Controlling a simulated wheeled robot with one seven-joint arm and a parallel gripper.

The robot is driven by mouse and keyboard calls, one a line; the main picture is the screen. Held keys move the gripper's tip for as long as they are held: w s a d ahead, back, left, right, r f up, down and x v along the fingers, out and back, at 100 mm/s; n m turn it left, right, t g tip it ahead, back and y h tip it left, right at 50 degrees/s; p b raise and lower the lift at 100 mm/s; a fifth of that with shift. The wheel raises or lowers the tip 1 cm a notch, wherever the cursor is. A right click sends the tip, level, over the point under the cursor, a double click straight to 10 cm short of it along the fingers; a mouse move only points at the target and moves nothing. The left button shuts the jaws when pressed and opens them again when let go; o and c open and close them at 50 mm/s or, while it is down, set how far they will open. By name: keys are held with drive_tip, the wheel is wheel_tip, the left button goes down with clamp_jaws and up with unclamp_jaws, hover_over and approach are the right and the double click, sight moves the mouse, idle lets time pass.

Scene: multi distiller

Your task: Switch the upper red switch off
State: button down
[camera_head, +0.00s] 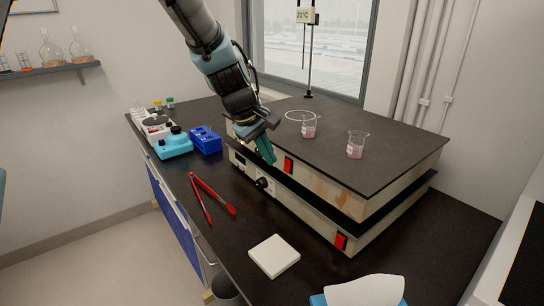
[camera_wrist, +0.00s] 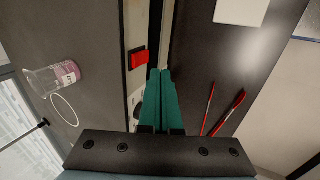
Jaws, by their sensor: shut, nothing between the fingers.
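The upper red switch (camera_head: 289,165) is on the front face of the upper part of the distiller (camera_head: 350,205), near its left end. A lower red switch (camera_head: 341,241) is on the lower part, further right. My gripper (camera_head: 268,156) has teal fingers, shut and empty, just left of the upper switch. In the wrist view, the fingertips (camera_wrist: 160,72) are close to a red switch (camera_wrist: 138,58), beside its lower right corner. I cannot tell whether they touch it. The switch's on or off position is too small to tell.
Two beakers with pink liquid (camera_head: 309,130) (camera_head: 355,150) stand on the distiller's dark top. A black knob (camera_head: 262,183) is on its front. Red tongs (camera_head: 212,194), a white pad (camera_head: 274,256) and a blue rack (camera_head: 206,140) lie on the dark bench.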

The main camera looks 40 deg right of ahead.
drive_tip(key=d+r+b+v, duration=0.1)
drive_tip(key=v, duration=0.9)
drive_tip(key=shift+d, duration=0.4)
drive_tip(key=shift+f, duration=0.15)
drive_tip(key=w+a+f+t+y, duration=0.15)
drive_tip(key=w+a, duration=0.25)
drive_tip(key=a, duration=0.4)
drive_tip(key=w+a+f, duration=0.3)
drive_tip(key=a, duration=0.4)
drive_tip(key=w+a+f+y, duration=0.15)
drive_tip(key=w+a, duration=0.25)
drive_tip(key=a, duration=0.4)
drive_tip(key=s+a+f+y, duration=0.1)
drive_tip(key=s+a+f, duration=0.1)
drive_tip(key=a, duration=0.9)
drive_tip(key=s+a+f, duration=0.2)
drive_tip(key=a+f, duration=0.3)
drive_tip(key=a, duration=0.5)
drive_tip(key=shift+s+a+m+y, duration=0.3)
drive_tip(key=shift+s+a+y, duration=0.1)
